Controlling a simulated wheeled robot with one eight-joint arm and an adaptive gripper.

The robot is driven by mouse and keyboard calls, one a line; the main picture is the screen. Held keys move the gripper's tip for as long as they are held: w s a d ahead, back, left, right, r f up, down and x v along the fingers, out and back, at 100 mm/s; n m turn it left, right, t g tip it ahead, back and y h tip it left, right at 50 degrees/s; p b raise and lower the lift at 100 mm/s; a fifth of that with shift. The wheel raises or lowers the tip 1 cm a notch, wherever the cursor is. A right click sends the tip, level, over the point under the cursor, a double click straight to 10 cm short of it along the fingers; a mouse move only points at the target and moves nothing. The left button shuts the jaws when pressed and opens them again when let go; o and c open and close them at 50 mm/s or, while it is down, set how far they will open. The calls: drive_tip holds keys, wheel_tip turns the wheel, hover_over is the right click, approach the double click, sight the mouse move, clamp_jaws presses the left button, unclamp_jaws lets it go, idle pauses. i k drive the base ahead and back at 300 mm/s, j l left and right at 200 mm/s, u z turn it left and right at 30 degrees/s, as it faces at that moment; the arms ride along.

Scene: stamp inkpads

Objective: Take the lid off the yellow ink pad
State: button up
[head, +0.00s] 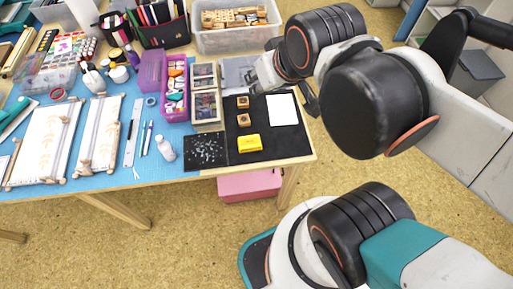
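The yellow ink pad (249,143) is a small flat yellow box lying on the black mat (280,145) near the table's front right corner. Its visible top is all yellow, with a faint dark mark. My gripper (291,98) is above the back right of the mat, behind and to the right of the ink pad and apart from it. My arm comes in from the right and hides part of it. The fingers are too small and too covered to tell whether they are open or shut.
Two small wooden stamps (243,111) and a white paper sheet (283,110) lie on the mat behind the ink pad. A dark speckled sheet (205,151) is to its left. Compartment boxes (206,107) stand behind that. A white bottle (166,148) stands farther left.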

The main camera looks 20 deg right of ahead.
sight(249, 142)
drive_tip(key=k+l+u, duration=0.15)
drive_tip(key=l, duration=0.2)
drive_tip(key=k+l+u, duration=0.1)
drive_tip(key=l, duration=0.2)
drive_tip(key=k+l+u, duration=0.15)
drive_tip(key=i+l+u, duration=0.15)
drive_tip(key=l, duration=0.3)
drive_tip(key=i+l+u, duration=0.15)
drive_tip(key=l, duration=0.3)
drive_tip(key=l+u, duration=0.1)
drive_tip(key=l, duration=0.35)
drive_tip(key=i+l, duration=0.2)
